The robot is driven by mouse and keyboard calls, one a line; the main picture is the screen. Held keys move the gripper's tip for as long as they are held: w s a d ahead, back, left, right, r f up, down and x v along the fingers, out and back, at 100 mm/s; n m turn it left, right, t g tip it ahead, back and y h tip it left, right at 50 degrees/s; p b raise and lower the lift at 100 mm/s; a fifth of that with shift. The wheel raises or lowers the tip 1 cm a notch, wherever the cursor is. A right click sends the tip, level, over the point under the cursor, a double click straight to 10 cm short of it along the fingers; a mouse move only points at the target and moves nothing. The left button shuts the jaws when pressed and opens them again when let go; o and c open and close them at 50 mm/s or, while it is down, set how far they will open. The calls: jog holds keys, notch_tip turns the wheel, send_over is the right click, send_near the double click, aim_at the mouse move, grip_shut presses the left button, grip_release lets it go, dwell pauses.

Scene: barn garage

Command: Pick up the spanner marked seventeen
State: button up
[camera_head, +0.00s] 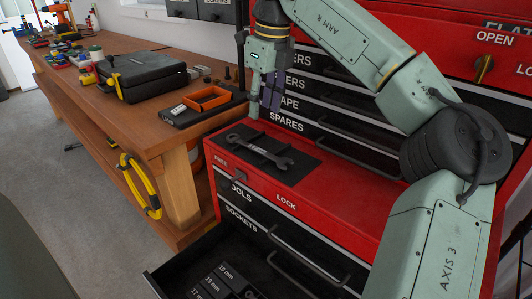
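A dark grey spanner (260,152) lies flat on a black mat (305,170) on top of the red tool chest. No number on it can be read from here. My gripper (262,100) points down above and behind the spanner, near the back of the chest top and in front of the labelled drawers. It appears apart from the spanner, with nothing visible held in it. The gap between its fingers is too small and dark to judge.
An open drawer (165,280) below holds dark pieces labelled with sizes such as 10 mm and 13 mm. The wooden bench (140,125) at left carries a black case (142,77), an orange tray (207,98) and tools.

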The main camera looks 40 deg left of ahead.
send_over(257, 149)
jog(key=d, duration=0.1)
notch_tip(257, 149, down, 4)
jog(key=shift+w+f, duration=0.1)
jog(key=shift+a+f+p, duration=0.15)
jog(key=shift+f+p, duration=0.3)
jog(key=shift+f, duration=1.1)
jog(key=shift+a+f+p, duration=0.1)
jog(key=shift+f+p, duration=0.3)
jog(key=shift+f, duration=1.1)
jog(key=shift+c, duration=0.2)
grip_shut()
